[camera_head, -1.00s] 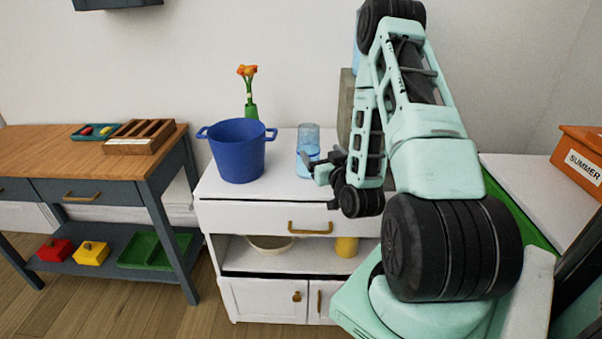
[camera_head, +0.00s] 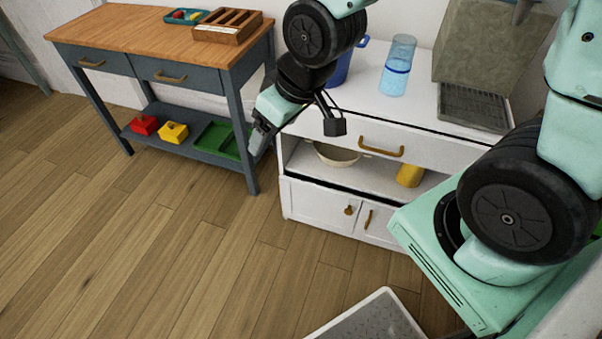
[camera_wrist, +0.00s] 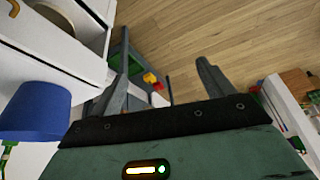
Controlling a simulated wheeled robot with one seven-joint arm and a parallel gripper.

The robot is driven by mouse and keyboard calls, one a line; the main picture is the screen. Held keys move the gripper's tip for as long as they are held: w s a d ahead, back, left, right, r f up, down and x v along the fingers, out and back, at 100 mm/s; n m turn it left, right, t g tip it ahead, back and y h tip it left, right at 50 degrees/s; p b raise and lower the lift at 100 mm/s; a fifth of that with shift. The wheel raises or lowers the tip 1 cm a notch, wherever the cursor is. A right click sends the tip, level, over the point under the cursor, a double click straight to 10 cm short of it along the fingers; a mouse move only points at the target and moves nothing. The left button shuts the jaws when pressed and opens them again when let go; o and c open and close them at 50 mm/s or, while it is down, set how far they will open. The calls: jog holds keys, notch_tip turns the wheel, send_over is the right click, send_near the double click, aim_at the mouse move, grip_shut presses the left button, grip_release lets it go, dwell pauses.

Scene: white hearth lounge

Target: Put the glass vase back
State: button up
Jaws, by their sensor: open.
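A tall clear glass vase (camera_head: 398,66) with blue water in its lower part stands upright on the white cabinet top (camera_head: 430,109) in the head view. My gripper (camera_head: 298,130) is open and empty, in front of the cabinet and left of the vase, apart from it. In the wrist view my gripper (camera_wrist: 164,78) shows two spread fingers with nothing between them, over the floor and the wooden table's shelf. I cannot make out the vase in the wrist view.
A blue pot (camera_head: 342,66) stands left of the vase, partly hidden by my arm; it also shows in the wrist view (camera_wrist: 35,112). A grey block-like unit (camera_head: 485,45) with a dark grate stands to the right. A wooden-topped table (camera_head: 150,35) is at left. Open floor lies in front.

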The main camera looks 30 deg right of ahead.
jog(key=s+a+r+n+g, duration=0.1)
jog(key=s+r+g, duration=0.1)
jog(key=s, duration=0.5)
jog(key=s+a+r+n+g+h, duration=0.1)
jog(key=s+a+r+g, duration=0.1)
jog(key=s, duration=0.6)
jog(key=shift+a+r+n+h, duration=0.25)
jog(key=shift+a+n+h, duration=0.05)
